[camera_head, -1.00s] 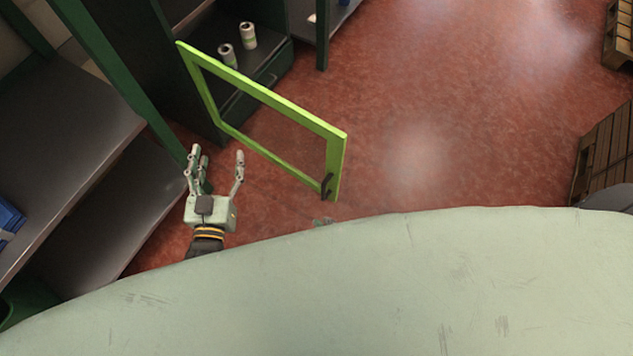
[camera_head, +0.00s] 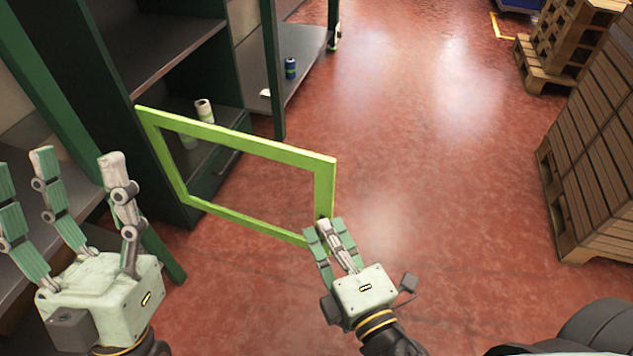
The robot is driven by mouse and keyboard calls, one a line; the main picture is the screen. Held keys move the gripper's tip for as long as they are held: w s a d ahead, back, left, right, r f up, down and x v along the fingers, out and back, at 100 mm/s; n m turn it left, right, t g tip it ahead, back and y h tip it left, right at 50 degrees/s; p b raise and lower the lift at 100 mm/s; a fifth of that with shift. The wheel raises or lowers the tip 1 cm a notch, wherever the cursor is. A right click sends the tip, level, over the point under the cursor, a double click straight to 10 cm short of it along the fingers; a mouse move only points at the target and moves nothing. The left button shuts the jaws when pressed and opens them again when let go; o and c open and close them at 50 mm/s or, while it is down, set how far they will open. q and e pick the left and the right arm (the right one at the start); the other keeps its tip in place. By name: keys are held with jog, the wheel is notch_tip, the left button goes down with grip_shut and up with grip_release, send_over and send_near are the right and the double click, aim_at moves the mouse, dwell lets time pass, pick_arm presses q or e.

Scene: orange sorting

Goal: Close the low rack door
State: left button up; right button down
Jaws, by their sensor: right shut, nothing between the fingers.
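The low rack door is a bright green open frame (camera_head: 235,137), swung out from the dark rack (camera_head: 190,207) on its left-hand side. It stands ajar over the red floor. My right gripper (camera_head: 328,228) is shut and empty, with its fingertips at the lower right corner of the door. The fingers hide the door handle, and I cannot tell whether they touch the frame. My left gripper (camera_head: 65,170) is open and empty at the lower left, left of the door and apart from it.
White rolls (camera_head: 204,110) stand on the low shelf behind the door. A blue can (camera_head: 290,68) stands on a farther shelf. Wooden pallets and crates (camera_head: 600,150) stand at the right. The red floor (camera_head: 430,180) between is clear.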

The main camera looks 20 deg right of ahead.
jog(key=w+p, duration=0.2)
pick_arm(q)
jog(key=w+d+f+g+y+p, duration=0.1)
jog(key=w+f+g+y, duration=0.2)
jog(key=w+f+g, duration=0.65)
notch_tip(320, 180, down, 15)
jog(key=a+g+y+p, duration=0.2)
jog(key=g, duration=0.4)
jog(key=shift+s+y+p, duration=0.3)
jog(key=shift+s+p, duration=0.05)
jog(key=shift+s, duration=0.05)
pick_arm(e)
send_over(316, 182)
jog(key=s+a, duration=0.2)
jog(key=s, duration=0.3)
jog(key=shift+d, duration=0.25)
